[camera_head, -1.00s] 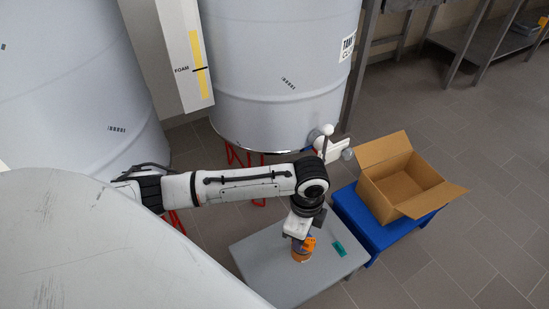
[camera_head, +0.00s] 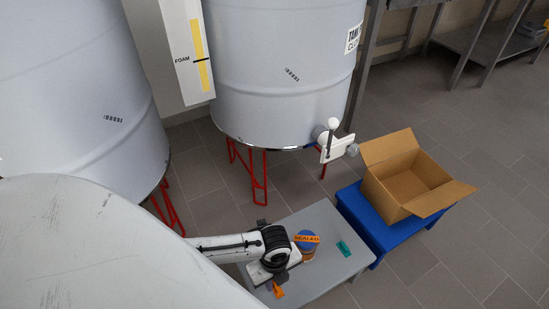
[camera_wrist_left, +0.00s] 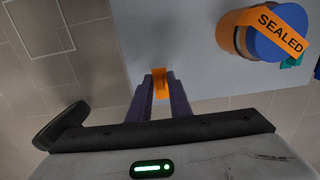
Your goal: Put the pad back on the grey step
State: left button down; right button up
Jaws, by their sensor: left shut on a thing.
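My left gripper (camera_head: 276,281) is shut on a small orange piece (camera_head: 279,292). The orange piece also shows between the fingertips in the left wrist view (camera_wrist_left: 160,80). I cannot tell whether it is the pad. The gripper is at the near left edge of the grey step (camera_head: 322,222); in the wrist view the fingertips overlap the step's edge. A small flat teal piece (camera_head: 344,248) lies on the step, right of a jar. The jar (camera_wrist_left: 235,32) is orange with a blue lid and an orange strip reading SEALED (camera_wrist_left: 281,30). My right gripper is not in view.
A blue step (camera_head: 378,233) stands to the right and bears an open cardboard box (camera_head: 408,186). Large grey tanks (camera_head: 275,75) on red legs stand behind, one with a white-handled valve (camera_head: 333,140). Tiled floor is free at the right.

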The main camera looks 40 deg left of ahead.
aim_at(274, 282)
pick_arm(q)
notch_tip(274, 282, down, 3)
jog(key=shift+b, duration=0.75)
jog(key=shift+f, duration=0.25)
jog(key=shift+r, duration=0.15)
jog(key=shift+f, duration=0.2)
jog(key=c, duration=1.6)
grip_release()
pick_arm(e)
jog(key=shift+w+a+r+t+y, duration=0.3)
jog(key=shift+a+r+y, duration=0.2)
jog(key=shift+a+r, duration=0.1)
